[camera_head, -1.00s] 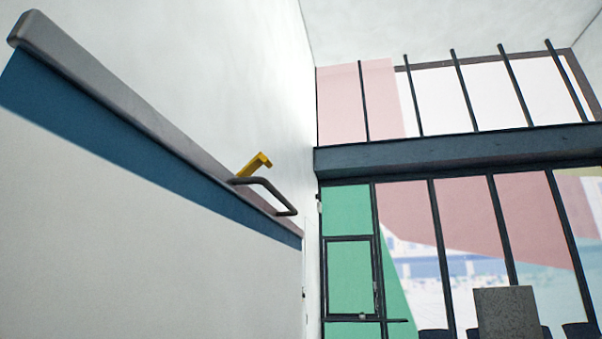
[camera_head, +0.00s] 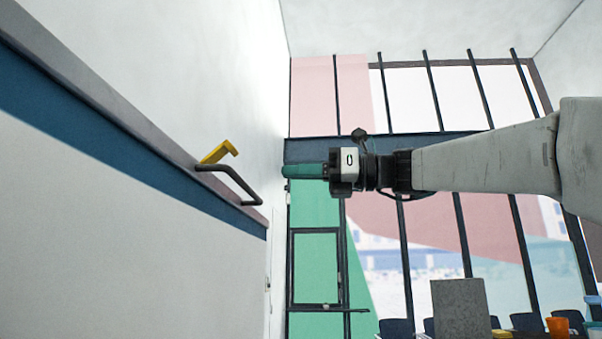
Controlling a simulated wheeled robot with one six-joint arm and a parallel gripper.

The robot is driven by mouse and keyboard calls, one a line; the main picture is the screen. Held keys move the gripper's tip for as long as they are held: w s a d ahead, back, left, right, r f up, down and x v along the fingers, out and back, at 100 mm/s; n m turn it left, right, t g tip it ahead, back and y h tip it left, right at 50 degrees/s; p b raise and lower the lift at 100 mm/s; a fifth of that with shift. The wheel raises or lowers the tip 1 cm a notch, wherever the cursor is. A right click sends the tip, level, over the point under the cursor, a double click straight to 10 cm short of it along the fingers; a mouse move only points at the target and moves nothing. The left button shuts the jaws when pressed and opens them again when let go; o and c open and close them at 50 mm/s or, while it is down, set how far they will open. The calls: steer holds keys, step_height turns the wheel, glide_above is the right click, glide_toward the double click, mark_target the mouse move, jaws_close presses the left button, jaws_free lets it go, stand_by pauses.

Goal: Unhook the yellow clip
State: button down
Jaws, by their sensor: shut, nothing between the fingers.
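The yellow clip (camera_head: 219,151) sits at the grey wall rail, just above the dark bent bar (camera_head: 232,178) that sticks out from the rail. Whether the clip touches the bar or the rail cannot be told from here. The fingers are shut and empty. They are to the right of the clip and bar in the picture, with a visible gap between them.
The grey rail (camera_head: 110,101) runs along the left wall above a blue stripe. A dark-framed window wall stands at the back. A grey block (camera_head: 461,309), an orange cup (camera_head: 557,327) and chairs show at the lower right.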

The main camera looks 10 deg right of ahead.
glide_toward(218, 159)
step_height(218, 159, down, 3)
steer(key=a, duration=0.1)
steer(key=a+r, duration=0.2)
steer(key=shift+w+a+r, duration=0.1)
steer(key=shift+w+r, duration=0.15)
steer(key=shift+w, duration=0.05)
steer(key=shift+a+r, duration=0.1)
steer(key=shift+r, duration=0.05)
steer(key=shift+r, duration=0.1)
